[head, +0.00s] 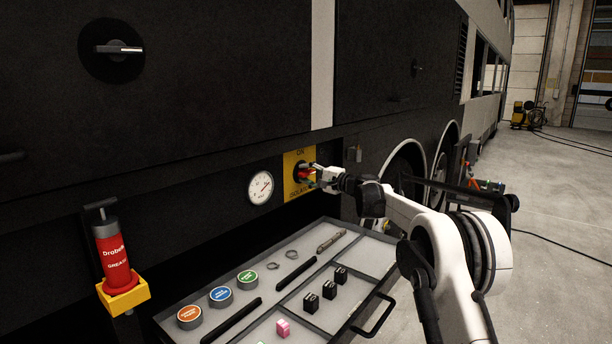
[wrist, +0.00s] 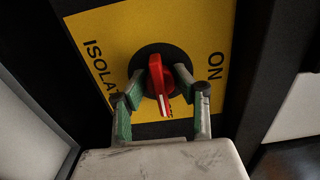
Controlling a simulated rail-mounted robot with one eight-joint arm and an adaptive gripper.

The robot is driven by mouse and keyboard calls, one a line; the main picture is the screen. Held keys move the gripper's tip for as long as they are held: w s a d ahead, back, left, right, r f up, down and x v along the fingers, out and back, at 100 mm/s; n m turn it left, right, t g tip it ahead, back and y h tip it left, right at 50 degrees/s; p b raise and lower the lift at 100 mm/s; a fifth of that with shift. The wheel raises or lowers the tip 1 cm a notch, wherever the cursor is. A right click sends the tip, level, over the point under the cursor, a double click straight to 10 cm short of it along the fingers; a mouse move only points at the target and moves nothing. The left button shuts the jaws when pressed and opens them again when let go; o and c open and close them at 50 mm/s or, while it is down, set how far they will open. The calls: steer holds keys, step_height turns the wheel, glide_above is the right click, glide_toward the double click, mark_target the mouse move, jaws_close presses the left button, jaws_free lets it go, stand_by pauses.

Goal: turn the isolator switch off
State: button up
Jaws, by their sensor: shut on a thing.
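The red handle (head: 304,173) is partly covered by my fingers there. My gripper (head: 314,175) is at the switch, and in the wrist view (wrist: 159,80) its two green-padded fingers straddle the handle, shut on it. In the wrist view, the handle's white-marked end points toward the palm, between the ISOLATE and ON labels.
A pressure gauge (head: 260,188) sits left of the plate on the black coach side (head: 210,90). Below is a tray (head: 340,326) with tins, black blocks and tools. A red grease canister (head: 113,258) stands at left. Open floor (head: 565,210) lies right.

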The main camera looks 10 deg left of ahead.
steer(key=shift+c, duration=0.2)
steer(key=o, duration=1.2)
steer(key=shift+c, duration=0.2)
steer(key=shift+d, duration=0.1)
steer(key=v, duration=1.2)
steer(key=s+d+r+n+g+h, duration=0.1)
steer(key=s+d+h, duration=0.1)
steer(key=s, duration=0.7)
steer(key=s+d+r+n+h, duration=0.1)
steer(key=s+d+r+h, duration=0.1)
steer(key=s, duration=0.7)
steer(key=s+d+r+n+g+h, duration=0.1)
steer(key=s+h, duration=0.2)
steer(key=s, duration=0.6)
steer(key=s+d+f+n+h, duration=0.1)
steer(key=s+d+f, duration=0.4)
steer(key=s, duration=0.6)
steer(key=s+d+f+n+h, duration=0.1)
steer(key=s+d+f+h, duration=0.3)
steer(key=s, duration=0.7)
steer(key=s+d+f+n+h, duration=0.1)
steer(key=s+d+f+h, duration=0.2)
steer(key=s, duration=0.8)
steer(key=d+f, duration=0.2)
steer(key=d, duration=0.1)
steer(key=shift+f+n+g, duration=0.3)
